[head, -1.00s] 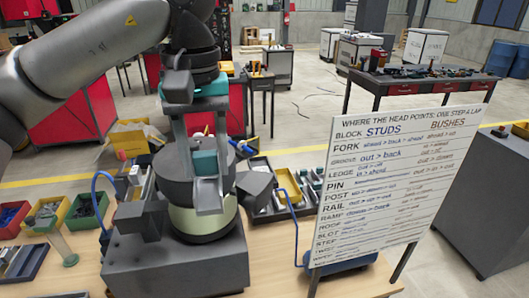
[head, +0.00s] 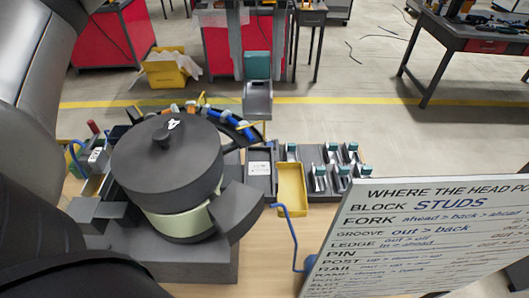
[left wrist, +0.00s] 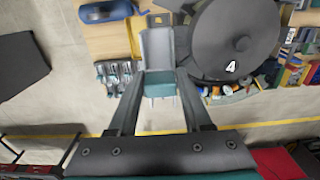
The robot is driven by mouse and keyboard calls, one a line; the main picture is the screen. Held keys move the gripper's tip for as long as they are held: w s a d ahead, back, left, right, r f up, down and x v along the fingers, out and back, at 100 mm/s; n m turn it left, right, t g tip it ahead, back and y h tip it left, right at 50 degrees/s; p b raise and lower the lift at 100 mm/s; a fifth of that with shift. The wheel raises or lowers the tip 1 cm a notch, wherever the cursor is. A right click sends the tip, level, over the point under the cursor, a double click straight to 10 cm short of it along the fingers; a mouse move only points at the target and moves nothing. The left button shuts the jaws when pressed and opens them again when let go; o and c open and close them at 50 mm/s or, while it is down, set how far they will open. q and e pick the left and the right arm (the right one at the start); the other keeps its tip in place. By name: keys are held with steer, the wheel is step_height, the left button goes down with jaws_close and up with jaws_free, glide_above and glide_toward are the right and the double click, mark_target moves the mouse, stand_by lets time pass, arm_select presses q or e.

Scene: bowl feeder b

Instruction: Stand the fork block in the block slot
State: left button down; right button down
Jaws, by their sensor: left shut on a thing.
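My left gripper (head: 257,72) shows at the top centre of the head view, its fingers pointing down. It is shut on a grey and teal block (head: 258,98), which I take for the fork block. The block hangs clear, beyond the bowl feeder. In the left wrist view the gripper (left wrist: 158,88) holds the block's teal end, and its grey channel-shaped part (left wrist: 157,45) points away. I cannot tell which opening is the block slot. My right gripper is not in view.
The dark round feeder (head: 165,160) stands on the bench. Right of it are a yellow tray (head: 292,190), a dark tray (head: 318,182) with several grey-and-teal pieces, and a small dark tray (head: 259,183) with a white label. A white lettered board (head: 420,240) stands at the front right.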

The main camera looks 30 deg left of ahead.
arm_select(q)
step_height(320, 180, down, 7)
steer(key=shift+s+b, duration=0.1)
steer(key=shift+b, duration=0.9)
steer(key=shift+f+p, duration=0.3)
steer(key=shift+f, duration=5.2)
steer(key=shift+f, duration=0.2)
steer(key=shift+c, duration=1.7)
jaws_free()
steer(key=shift+r, duration=0.1)
